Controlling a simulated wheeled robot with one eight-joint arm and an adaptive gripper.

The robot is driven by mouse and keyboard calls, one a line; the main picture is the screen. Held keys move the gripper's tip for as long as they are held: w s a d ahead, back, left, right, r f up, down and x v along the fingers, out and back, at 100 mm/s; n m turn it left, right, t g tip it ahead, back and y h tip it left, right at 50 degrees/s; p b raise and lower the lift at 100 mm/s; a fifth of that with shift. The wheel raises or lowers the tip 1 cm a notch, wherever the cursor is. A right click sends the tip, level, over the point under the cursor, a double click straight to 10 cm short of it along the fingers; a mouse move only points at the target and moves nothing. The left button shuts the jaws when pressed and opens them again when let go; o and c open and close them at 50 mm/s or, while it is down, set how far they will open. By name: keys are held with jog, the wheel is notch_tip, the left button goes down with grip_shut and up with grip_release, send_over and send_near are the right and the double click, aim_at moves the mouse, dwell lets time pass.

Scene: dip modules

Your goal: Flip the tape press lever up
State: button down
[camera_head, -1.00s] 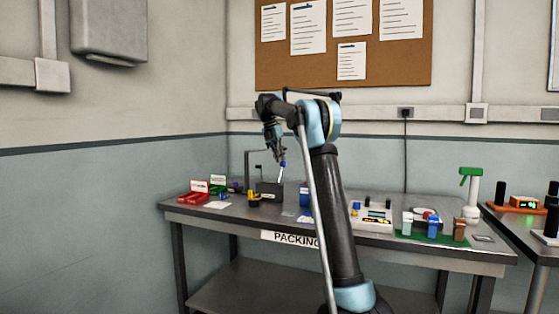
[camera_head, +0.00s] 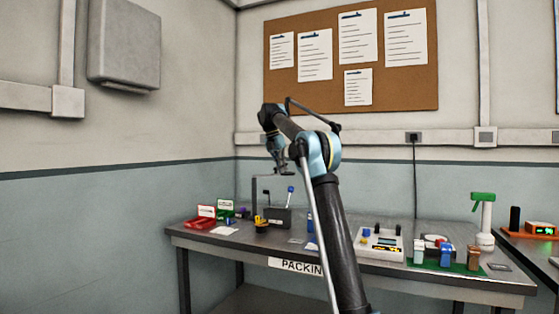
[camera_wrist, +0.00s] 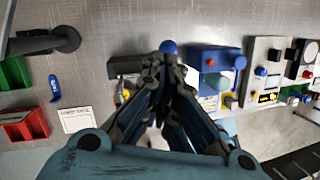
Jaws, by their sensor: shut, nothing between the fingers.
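A dark box (camera_head: 277,217) stands near the back left of the bench. A thin light lever with a blue knob (camera_head: 290,189) rises from it, nearly upright and leaning slightly right; I take this for the tape press and its lever. In the wrist view the blue knob (camera_wrist: 168,46) shows just beyond my fingertips, and part of the dark box (camera_wrist: 124,65) shows to their left. My gripper (camera_head: 283,171) is above the knob. In the wrist view my gripper (camera_wrist: 160,62) has its fingers together and empty. The fingers hide the lever's lower part.
Red (camera_head: 199,223) and green (camera_head: 225,206) bins stand left of the box. A blue unit with a red button (camera_wrist: 213,62) is close right of my fingers. A white panel device (camera_head: 378,243) and a green-white spray bottle (camera_head: 483,215) are farther right. A dark post (camera_head: 254,205) rises behind.

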jog(key=shift+w+a+r, duration=0.15)
jog(key=shift+w+r, duration=0.1)
jog(key=shift+r, duration=0.7)
jog(key=shift+w+a+r, duration=0.1)
jog(key=shift+w+r, duration=0.2)
jog(key=shift+r, duration=0.6)
jog(key=shift+w+a+r, duration=0.15)
jog(key=shift+w+r, duration=0.1)
jog(key=shift+r, duration=0.7)
jog(key=shift+d, duration=0.1)
jog(key=s+d+m, duration=0.7)
jog(key=s+m, duration=0.1)
jog(key=s, duration=0.5)
jog(key=s+d+f+m+y, duration=0.1)
jog(key=s+d+f+m, duration=0.1)
jog(key=s+f+m, duration=0.45)
jog(key=s+d+f+m+y, duration=0.1)
jog(key=s+d+f, duration=0.25)
jog(key=s, duration=0.65)
jog(key=s+d+f+m, duration=0.1)
jog(key=s+f+m, duration=0.5)
jog(key=s+f, duration=0.8)
jog(key=s+d+f+m+t+y, duration=0.1)
jog(key=s+f+m, duration=0.5)
jog(key=s+f, duration=0.9)
notch_tip(320, 180, down, 7)
jog(key=shift+d+r, duration=0.15)
